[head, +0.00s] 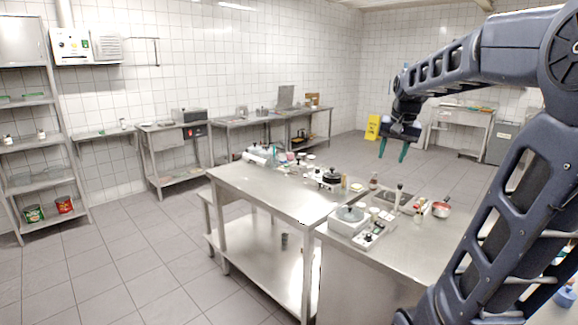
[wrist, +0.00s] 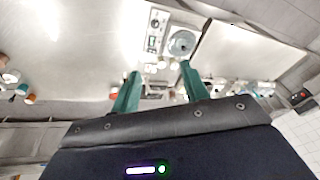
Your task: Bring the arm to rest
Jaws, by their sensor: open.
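My gripper (head: 393,149) hangs from my raised arm in the head view, above the right part of the metal counter and pointing down. Its two green fingers stand apart. In the wrist view my gripper (wrist: 158,88) also shows its two fingers spread, with nothing held between them. My arm reaches in from the right side of the head view, bent at the elbow.
A steel table (head: 262,190) and a counter (head: 365,262) stand below, holding a grey-lidded appliance (head: 349,219), a red pan (head: 441,209) and several small items. A shelf rack (head: 40,145) is at the left. The tiled floor (head: 135,262) at the left is clear.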

